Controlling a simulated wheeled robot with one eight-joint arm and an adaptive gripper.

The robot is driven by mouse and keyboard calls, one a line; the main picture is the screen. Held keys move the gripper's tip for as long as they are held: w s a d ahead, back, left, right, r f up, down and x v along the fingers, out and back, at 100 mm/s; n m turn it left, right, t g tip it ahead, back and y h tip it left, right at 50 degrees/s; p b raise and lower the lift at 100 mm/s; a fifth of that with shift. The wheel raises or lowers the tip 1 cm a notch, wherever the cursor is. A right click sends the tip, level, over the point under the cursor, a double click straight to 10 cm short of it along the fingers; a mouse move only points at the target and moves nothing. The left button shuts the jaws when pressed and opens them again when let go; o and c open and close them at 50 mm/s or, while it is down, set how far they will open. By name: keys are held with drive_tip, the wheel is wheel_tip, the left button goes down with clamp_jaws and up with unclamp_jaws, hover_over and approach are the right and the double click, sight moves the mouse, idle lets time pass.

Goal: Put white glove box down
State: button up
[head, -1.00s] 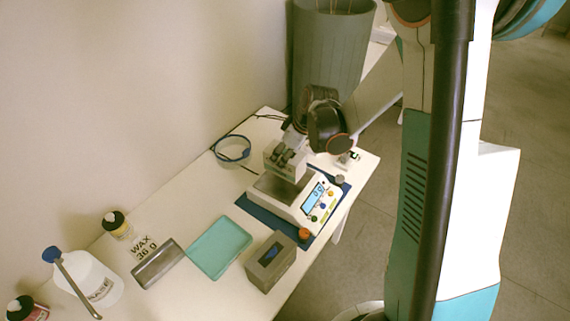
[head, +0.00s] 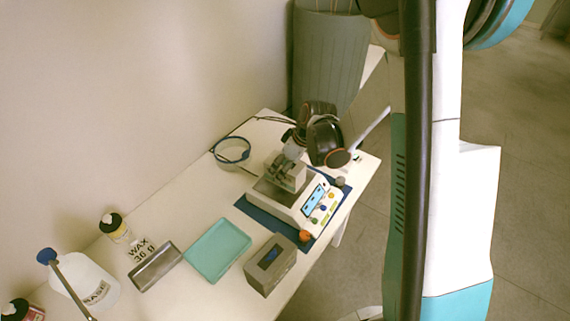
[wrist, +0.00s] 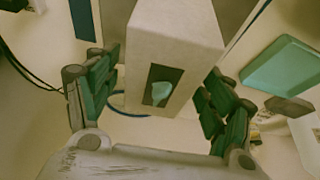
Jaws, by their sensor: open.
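The white glove box (head: 293,176) sits upright on the metal pan of the white scale (head: 312,207), as far as the head view shows. In the wrist view the white glove box (wrist: 175,40) fills the space between the fingers, with a dark slot and a teal glove showing in it. My gripper (head: 285,170) is open around the box. In the wrist view my gripper (wrist: 165,85) has a gap at the left finger; the right finger is close to the box, and contact there is unclear.
The scale stands on a blue mat (head: 260,217). A grey box (head: 270,270) with a blue slot, a teal tray (head: 217,250) and a metal tray (head: 155,267) lie nearby. A blue-rimmed ring (head: 232,150) is behind the scale. A jug labelled BASE (head: 85,280) stands front left.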

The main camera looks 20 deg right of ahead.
drive_tip(key=shift+r, duration=0.1)
drive_tip(key=p+v, duration=0.4)
drive_tip(key=v, duration=0.8)
drive_tip(key=s+a+r+m+t+h, duration=0.1)
drive_tip(key=s+r+m, duration=0.3)
drive_tip(key=s+r, duration=0.3)
drive_tip(key=s+a+r+m+t+h, duration=0.1)
drive_tip(key=s+a+r+m+t, duration=0.1)
drive_tip(key=s+r, duration=0.5)
drive_tip(key=shift+s+r+m+t+h, duration=0.35)
drive_tip(key=shift+s+m, duration=0.55)
drive_tip(key=shift+s, duration=1.75)
wheel_tip(320, 180, down, 3)
drive_tip(key=b, duration=0.3)
drive_tip(key=shift+o, duration=0.4)
